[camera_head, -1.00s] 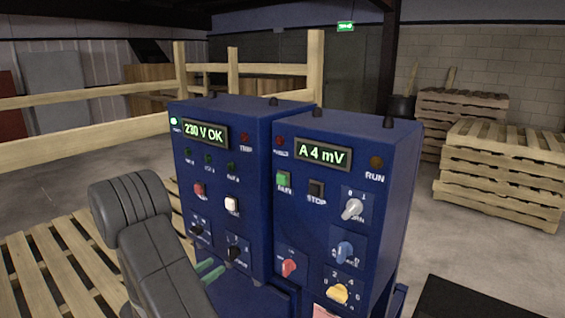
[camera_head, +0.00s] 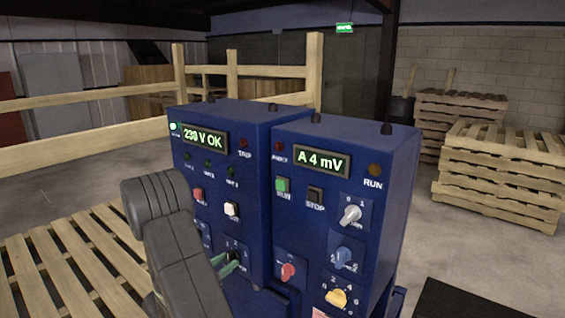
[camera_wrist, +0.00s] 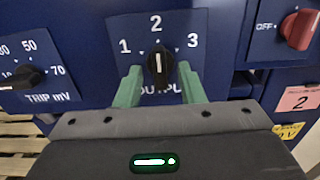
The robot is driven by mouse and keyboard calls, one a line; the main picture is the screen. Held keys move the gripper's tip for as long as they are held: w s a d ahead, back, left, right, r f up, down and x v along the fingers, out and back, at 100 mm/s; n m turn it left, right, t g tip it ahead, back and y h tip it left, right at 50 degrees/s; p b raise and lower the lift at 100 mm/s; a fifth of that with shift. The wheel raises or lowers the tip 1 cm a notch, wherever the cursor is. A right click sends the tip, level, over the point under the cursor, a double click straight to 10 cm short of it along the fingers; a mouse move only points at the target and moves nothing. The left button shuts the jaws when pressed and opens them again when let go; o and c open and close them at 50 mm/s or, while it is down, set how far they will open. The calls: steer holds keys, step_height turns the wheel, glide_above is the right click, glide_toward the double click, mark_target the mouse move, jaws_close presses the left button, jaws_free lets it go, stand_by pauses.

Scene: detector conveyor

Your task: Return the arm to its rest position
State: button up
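My arm (camera_head: 175,245) reaches across the front of the left blue cabinet (camera_head: 250,135). My gripper (camera_wrist: 160,70) has two green fingers standing apart, one each side of the black OUTPUT knob (camera_wrist: 158,64). A gap shows between each finger and the knob, so the gripper is open. The knob's white mark points up toward 2, between 1 and 3. In the head view the green fingers (camera_head: 228,265) are low on the left cabinet, close to that knob, with my arm partly covering the panel.
A black TRIP mV knob (camera_wrist: 25,76) is left of the fingers, a red OFF knob (camera_wrist: 299,30) right. The right cabinet (camera_head: 395,190) reads "A 4 mV" and carries several knobs. Wooden rails (camera_head: 85,145) and pallets (camera_head: 500,175) stand behind on open floor.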

steer(key=b+v, duration=0.3)
steer(key=v, duration=1)
steer(key=p+x, duration=0.3)
steer(key=x, duration=1)
steer(key=shift+w+d+r, duration=0.1)
steer(key=shift+w+d, duration=0.1)
steer(key=shift+d, duration=0.05)
steer(key=shift+a+m, duration=0.1)
steer(key=shift+m, duration=0.3)
steer(key=shift+s+a+m, duration=0.1)
steer(key=shift+s+m, duration=0.05)
steer(key=shift+m, duration=0.65)
steer(key=m+p, duration=0.2)
steer(key=m, duration=0.3)
steer(key=shift+m, duration=0.7)
